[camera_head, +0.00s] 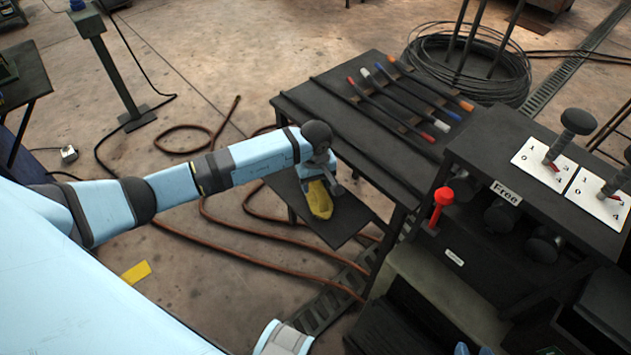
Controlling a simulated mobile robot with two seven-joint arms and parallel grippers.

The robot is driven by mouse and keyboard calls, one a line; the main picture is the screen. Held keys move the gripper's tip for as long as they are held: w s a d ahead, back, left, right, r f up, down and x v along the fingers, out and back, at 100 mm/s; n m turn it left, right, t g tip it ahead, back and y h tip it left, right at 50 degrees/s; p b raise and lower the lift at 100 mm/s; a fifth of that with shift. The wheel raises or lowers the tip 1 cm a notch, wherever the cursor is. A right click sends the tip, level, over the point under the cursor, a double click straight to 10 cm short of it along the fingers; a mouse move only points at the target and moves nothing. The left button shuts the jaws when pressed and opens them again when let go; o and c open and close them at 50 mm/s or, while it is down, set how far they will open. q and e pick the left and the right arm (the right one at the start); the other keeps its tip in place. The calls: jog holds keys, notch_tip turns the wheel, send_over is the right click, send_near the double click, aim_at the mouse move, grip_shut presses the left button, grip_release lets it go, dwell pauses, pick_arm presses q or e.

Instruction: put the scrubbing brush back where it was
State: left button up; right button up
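A yellow elongated object (320,203), which looks like the scrubbing brush, is at a small dark shelf (345,234) on the near left side of the black table (330,98). My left arm reaches in from the left, and its gripper (333,186) points down right at the yellow object's upper end. The gripper partly covers that end. I cannot tell whether its fingers are around the object or only beside it, nor whether the object touches the shelf.
Several rods with coloured ends (405,101) lie on the black table. To the right stands a dark bench with a "Free" label (506,192), levers on white plates (545,163) and a red-handled part (440,205). Brown hose (225,245) loops over the floor. A wire coil (470,60) lies behind.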

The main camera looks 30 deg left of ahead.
pick_arm(q)
jog(key=shift+r, duration=0.1)
notch_tip(320, 180, up, 12)
jog(key=p, duration=0.2)
jog(key=s+d+f+n+g+h, duration=0.1)
jog(key=s+d+n+h, duration=0.1)
jog(key=s+d+h, duration=0.35)
jog(key=s+d+f+n+h, duration=0.1)
jog(key=s+d+h, duration=0.1)
jog(key=d, duration=0.6)
jog(key=s+d+r+n+t+h, duration=0.35)
jog(key=n+h, duration=0.25)
jog(key=n, duration=0.4)
jog(key=s+d+r+n+t+h, duration=0.2)
jog(key=d+r+n+t+h, duration=0.3)
jog(key=n, duration=0.5)
jog(key=s+a+f+m+t+y, duration=0.1)
jog(key=s+a+f+m+y, duration=0.2)
jog(key=m, duration=0.8)
jog(key=s+a+f+m+t+y, duration=0.1)
jog(key=s+a+f+m+y, duration=0.3)
jog(key=f+m+y, duration=0.3)
jog(key=s+a+f+m+t+y, duration=0.1)
jog(key=s+a+f+m+y, duration=0.2)
jog(key=m, duration=1.4)
notch_tip(320, 180, down, 2)
jog(key=shift+s+a+f+y, duration=0.25)
jog(key=shift+s+a+y, duration=0.15)
jog(key=shift+a+y, duration=0.55)
